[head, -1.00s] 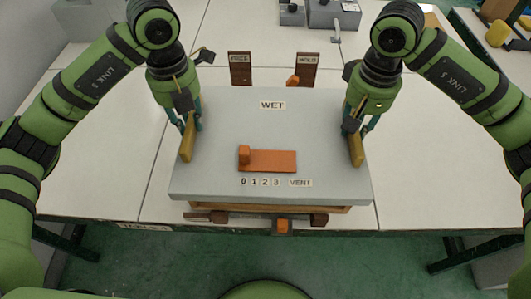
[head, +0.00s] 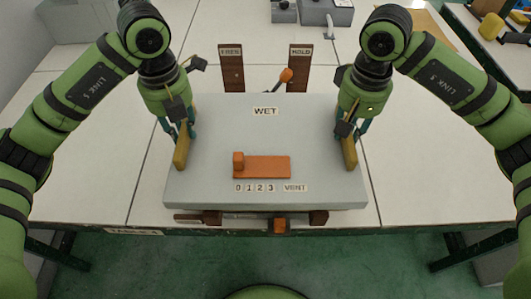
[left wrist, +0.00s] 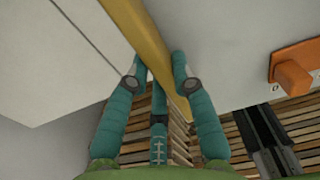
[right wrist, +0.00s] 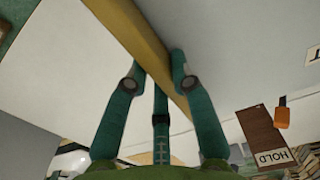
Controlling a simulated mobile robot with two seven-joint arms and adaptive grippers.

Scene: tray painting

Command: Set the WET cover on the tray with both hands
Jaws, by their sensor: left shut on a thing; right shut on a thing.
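The WET cover (head: 210,140) is a wide grey slab in the middle of the head view, roughly level. It has an orange vent slide (head: 263,167) and a yellow handle on each side. My left gripper (head: 184,138) is shut on the left handle (head: 181,153). My right gripper (head: 347,135) is shut on the right handle (head: 349,153). The wrist views show both handles between the fingers. The cover hides the tray in the head view. I cannot tell whether the cover touches the tray.
Two brown posts, one labelled HOLD (head: 299,70), stand behind the cover. An orange-knobbed lever (head: 286,75) is between them. The white table (head: 420,150) is clear on both sides.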

